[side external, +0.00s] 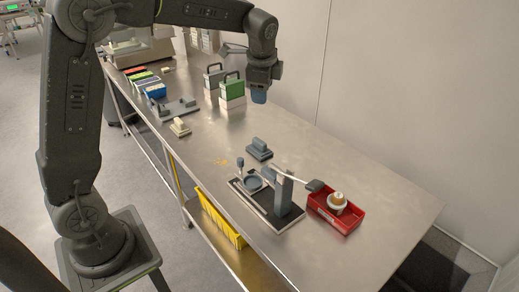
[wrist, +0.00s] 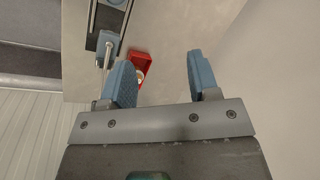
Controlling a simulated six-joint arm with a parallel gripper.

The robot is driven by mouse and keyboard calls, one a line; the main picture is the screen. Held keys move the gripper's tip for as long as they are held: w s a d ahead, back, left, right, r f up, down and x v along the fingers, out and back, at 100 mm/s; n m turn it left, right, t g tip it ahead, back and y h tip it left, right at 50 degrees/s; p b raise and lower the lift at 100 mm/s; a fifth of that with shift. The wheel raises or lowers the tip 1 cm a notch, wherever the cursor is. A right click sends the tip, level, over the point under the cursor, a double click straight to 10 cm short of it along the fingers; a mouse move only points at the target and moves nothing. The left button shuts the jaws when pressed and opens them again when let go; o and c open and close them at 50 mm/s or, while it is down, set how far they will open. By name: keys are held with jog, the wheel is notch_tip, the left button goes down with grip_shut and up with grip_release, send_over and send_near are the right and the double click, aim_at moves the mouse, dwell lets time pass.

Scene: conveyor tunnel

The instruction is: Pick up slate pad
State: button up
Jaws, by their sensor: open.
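The slate pad (side external: 259,150) looks like a small blue-grey block with a raised grip on a flat base. It lies on the steel table near the middle, behind the black-based fixture, in the side view. My gripper (side external: 259,97) is above the table, higher in the picture than the pad and apart from it. In the wrist view my gripper (wrist: 160,62) has its two blue fingers spread, with nothing between them. I cannot make out the pad in the wrist view.
The fixture (side external: 284,197) with an upright post and a red tray (side external: 348,221) holding a round part stand nearer the front. A green-and-white case (side external: 232,90), a grey fixture (side external: 174,109) and a cream pad (side external: 180,128) stand farther back. The table's right side is clear.

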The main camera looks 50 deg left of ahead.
jog(key=w+a+f+m+g+y, duration=0.1)
jog(key=w+a+f+m+g, duration=0.1)
jog(key=w+a+f+m, duration=0.65)
jog(key=n, duration=0.1)
send_near(260, 141)
jog(key=shift+y, duration=0.3)
jog(key=x, duration=0.4)
jog(key=shift+w+f, duration=0.25)
jog(key=shift+f, duration=0.1)
jog(key=shift+s+x, duration=0.1)
jog(key=shift+x, duration=1.35)
jog(key=shift+s+x, duration=0.15)
jog(key=shift+x, duration=1.3)
jog(key=shift+c, duration=0.3)
jog(key=c, duration=1)
jog(key=shift+o, duration=0.2)
jog(key=shift+r, duration=0.1)
